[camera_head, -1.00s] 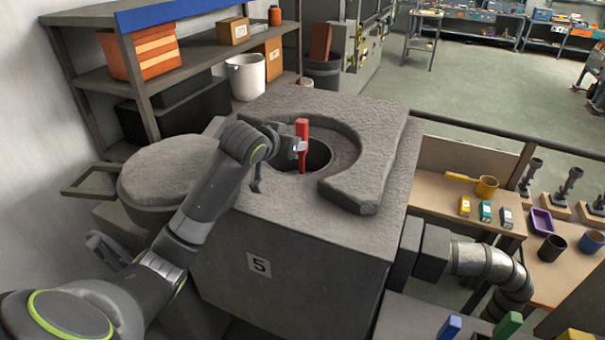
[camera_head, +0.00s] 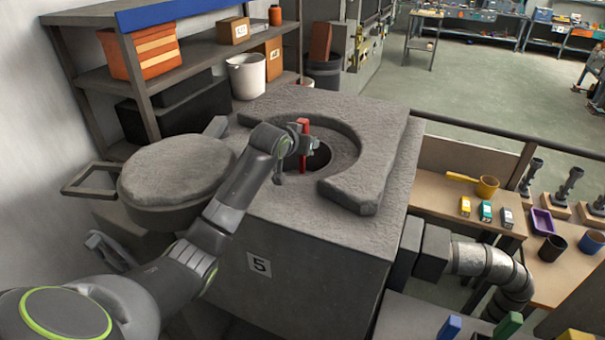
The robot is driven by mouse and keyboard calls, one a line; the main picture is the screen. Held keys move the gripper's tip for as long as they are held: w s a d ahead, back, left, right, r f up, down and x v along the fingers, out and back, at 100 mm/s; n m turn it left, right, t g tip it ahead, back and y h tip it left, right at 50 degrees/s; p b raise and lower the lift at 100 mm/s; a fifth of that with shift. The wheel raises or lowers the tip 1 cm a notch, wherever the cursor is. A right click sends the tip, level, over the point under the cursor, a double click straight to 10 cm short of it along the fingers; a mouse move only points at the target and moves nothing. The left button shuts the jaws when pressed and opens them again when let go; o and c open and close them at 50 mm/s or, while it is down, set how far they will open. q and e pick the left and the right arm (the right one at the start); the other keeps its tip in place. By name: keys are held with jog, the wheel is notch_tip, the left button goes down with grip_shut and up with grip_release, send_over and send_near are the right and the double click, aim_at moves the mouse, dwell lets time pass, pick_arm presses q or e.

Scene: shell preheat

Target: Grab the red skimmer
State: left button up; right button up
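The red skimmer (camera_head: 304,162) stands upright at the round dark opening in the top of the grey furnace block. Its lower end is hidden in the opening. My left gripper (camera_head: 303,140) is at the upper part of the red handle, over the opening. The fingers are small and partly hidden, so I cannot tell whether they are closed on the handle. My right gripper is not in view.
A raised curved grey rim (camera_head: 362,190) surrounds the opening on the far and right sides. A round grey lid (camera_head: 175,170) sits swung out to the left. A shelf (camera_head: 185,82) with bins stands behind. A bench with a yellow ladle (camera_head: 486,187) and small blocks is at right.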

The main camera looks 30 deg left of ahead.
pick_arm(q)
jog(key=shift+c, duration=0.3)
grip_shut()
jog(key=shift+r, duration=0.15)
